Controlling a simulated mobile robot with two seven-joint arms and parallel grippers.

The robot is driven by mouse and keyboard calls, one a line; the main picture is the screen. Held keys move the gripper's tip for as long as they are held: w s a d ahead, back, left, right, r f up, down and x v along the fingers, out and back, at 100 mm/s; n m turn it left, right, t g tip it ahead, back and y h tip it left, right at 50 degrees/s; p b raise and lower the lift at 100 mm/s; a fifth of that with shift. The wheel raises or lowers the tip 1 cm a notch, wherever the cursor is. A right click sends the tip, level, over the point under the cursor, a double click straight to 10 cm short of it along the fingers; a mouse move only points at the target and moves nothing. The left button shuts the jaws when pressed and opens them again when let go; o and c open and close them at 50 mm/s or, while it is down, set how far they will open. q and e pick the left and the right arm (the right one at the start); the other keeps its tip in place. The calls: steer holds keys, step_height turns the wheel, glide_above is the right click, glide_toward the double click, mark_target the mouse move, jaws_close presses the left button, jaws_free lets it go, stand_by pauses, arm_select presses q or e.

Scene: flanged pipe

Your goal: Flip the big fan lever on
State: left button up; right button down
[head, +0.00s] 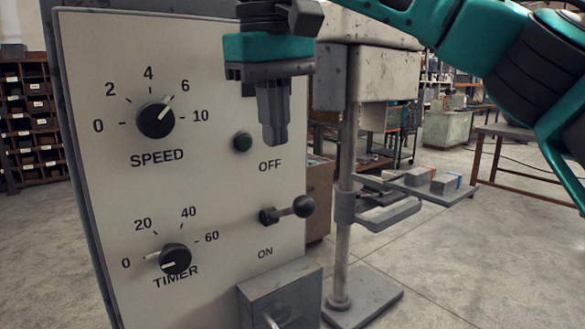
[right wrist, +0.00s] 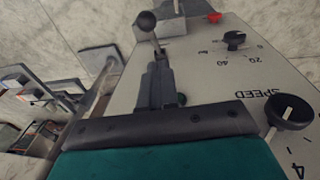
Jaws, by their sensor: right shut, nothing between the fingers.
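The lever (head: 303,207) is a short dark rod with a round ball knob. It sticks out from the light control panel (head: 215,60), between the OFF label above it and the ON label below. The rod points outward to the right and slightly up. My right gripper (head: 275,142) hangs above the lever with its fingers pointing down, shut and empty, apart from the knob. In the right wrist view the ball knob (right wrist: 146,21) lies just beyond the shut fingertips (right wrist: 157,66). My left gripper is not in view.
The panel also has a SPEED dial (head: 155,119), a TIMER dial (head: 175,259) and a green button (head: 242,142) close to my right gripper. A grey box (head: 280,295) juts out below the lever. A drill-press-like stand (head: 345,200) with a column stands to the right.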

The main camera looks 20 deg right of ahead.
glide_above(286, 211)
steer(key=s, duration=0.2)
step_height(286, 211, down, 5)
steer(key=shift+d+f, duration=0.15)
steer(key=shift+f, duration=0.35)
